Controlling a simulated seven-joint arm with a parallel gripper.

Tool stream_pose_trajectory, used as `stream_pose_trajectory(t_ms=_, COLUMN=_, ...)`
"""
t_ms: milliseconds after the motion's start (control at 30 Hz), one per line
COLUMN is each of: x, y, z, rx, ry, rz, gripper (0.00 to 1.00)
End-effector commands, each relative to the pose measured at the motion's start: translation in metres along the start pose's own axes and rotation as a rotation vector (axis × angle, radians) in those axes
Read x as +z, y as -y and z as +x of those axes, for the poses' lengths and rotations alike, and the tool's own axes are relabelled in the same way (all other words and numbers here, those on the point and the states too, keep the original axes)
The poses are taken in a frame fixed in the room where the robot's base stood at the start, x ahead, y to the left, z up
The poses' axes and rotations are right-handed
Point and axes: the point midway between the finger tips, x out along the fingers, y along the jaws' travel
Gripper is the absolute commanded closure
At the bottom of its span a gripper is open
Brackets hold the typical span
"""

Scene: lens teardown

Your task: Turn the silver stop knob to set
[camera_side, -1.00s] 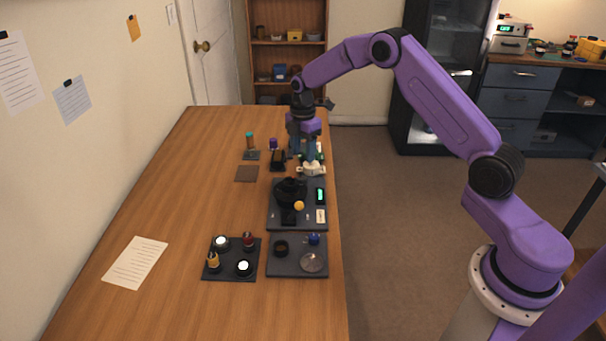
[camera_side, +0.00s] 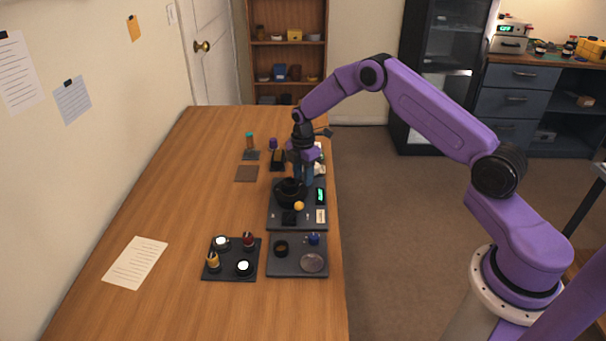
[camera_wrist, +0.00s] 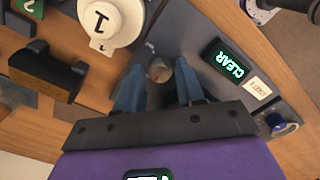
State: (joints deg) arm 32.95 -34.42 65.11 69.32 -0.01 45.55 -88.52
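The silver stop knob (camera_wrist: 158,70) shows in the wrist view as a small round knob on the dark board (camera_wrist: 205,30). My gripper (camera_wrist: 159,64) is open, with one blue finger on each side of the knob and visible gaps between. In the side view my gripper (camera_side: 303,183) points down at the far part of the board (camera_side: 290,224), behind the black lens body (camera_side: 288,192); I cannot make out the knob there. A small display (camera_wrist: 228,64) on the board reads CLEAR in green; it also shows in the side view (camera_side: 320,195).
A white round piece with a black mark (camera_wrist: 108,20) stands close to the left finger. A black stand (camera_wrist: 45,70) is further left. A label (camera_wrist: 258,88) and a blue item (camera_wrist: 282,125) lie right. A tray of jars (camera_side: 232,273) sits nearer; the left tabletop is mostly clear.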

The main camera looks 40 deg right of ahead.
Motion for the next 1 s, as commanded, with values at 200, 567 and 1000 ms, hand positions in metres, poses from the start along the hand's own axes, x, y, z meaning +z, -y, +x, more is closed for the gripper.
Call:
stream_pose_trajectory(t_ms=200, x=0.0, y=0.0, z=-0.0002, rx=0.0, ry=0.0, rz=0.001, gripper=1.0)
stream_pose_trajectory(t_ms=567, x=-0.0007, y=-0.0002, z=-0.0004, rx=-0.001, ry=0.0, rz=0.257, gripper=1.0)
stream_pose_trajectory(t_ms=1000, x=-0.0001, y=-0.0003, z=-0.0005, rx=0.0, ry=0.0, rz=0.408, gripper=1.0)
